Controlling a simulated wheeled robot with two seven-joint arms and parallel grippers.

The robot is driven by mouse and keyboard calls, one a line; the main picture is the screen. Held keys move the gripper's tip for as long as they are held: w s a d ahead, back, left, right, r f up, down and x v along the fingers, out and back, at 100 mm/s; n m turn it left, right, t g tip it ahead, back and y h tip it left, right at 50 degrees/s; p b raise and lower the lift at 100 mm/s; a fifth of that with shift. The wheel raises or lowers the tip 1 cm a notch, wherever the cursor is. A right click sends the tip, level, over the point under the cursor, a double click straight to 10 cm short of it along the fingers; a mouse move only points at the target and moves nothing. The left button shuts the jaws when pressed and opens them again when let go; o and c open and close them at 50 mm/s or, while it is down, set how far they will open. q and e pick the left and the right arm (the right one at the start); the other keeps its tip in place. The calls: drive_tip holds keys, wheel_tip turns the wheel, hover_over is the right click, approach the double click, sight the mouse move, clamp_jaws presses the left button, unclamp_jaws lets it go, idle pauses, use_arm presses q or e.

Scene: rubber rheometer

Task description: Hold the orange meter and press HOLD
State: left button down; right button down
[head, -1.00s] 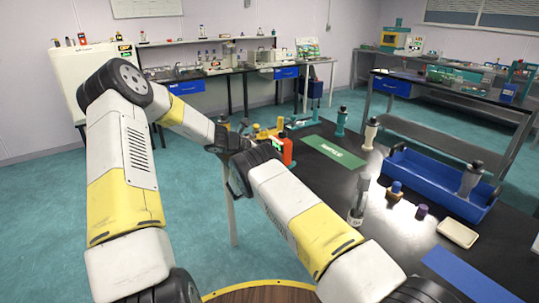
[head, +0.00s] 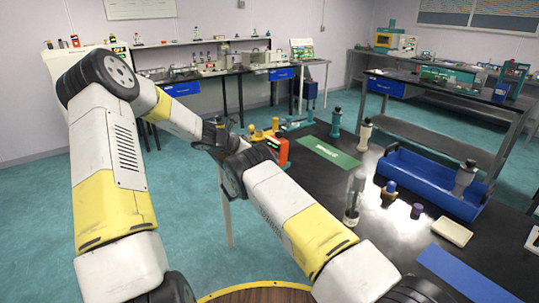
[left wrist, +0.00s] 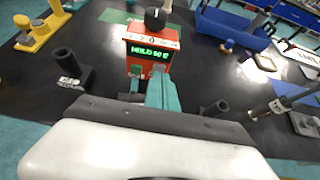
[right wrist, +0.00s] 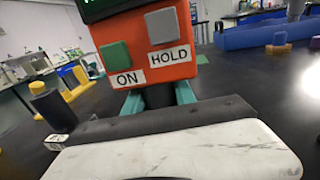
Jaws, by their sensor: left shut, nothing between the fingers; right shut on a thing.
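The orange meter (head: 278,149) stands out at the far left edge of the black bench in the head view. In the left wrist view the meter (left wrist: 148,50) shows a dark knob and a green display that seems to begin with HOLD. In the right wrist view the meter (right wrist: 150,50) shows a green ON button and a grey HOLD button. My right gripper (right wrist: 157,97) is shut on its lower part; the head view hides these fingers behind my arm. My left gripper (left wrist: 152,90) is shut and empty, in front of the meter, apparently apart from it.
The black bench (head: 330,180) carries a green mat (head: 326,152), a blue tray (head: 420,189), a clear bottle (head: 354,198), a purple-black cap (head: 417,211) and a blue mat (head: 468,274). Yellow stands (head: 262,132) are behind the meter. Open floor lies left of the bench.

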drive_tip(key=shift+d+f, duration=0.2)
drive_tip(key=shift+f, duration=0.1)
use_arm(q)
drive_tip(key=v, duration=0.5)
drive_tip(key=shift+s+a+r, duration=0.15)
drive_tip(key=shift+a+r, duration=0.05)
use_arm(e)
drive_tip(key=c, duration=1.2)
unclamp_jaws()
drive_tip(key=shift+o, duration=1.3)
drive_tip(key=shift+r, duration=0.1)
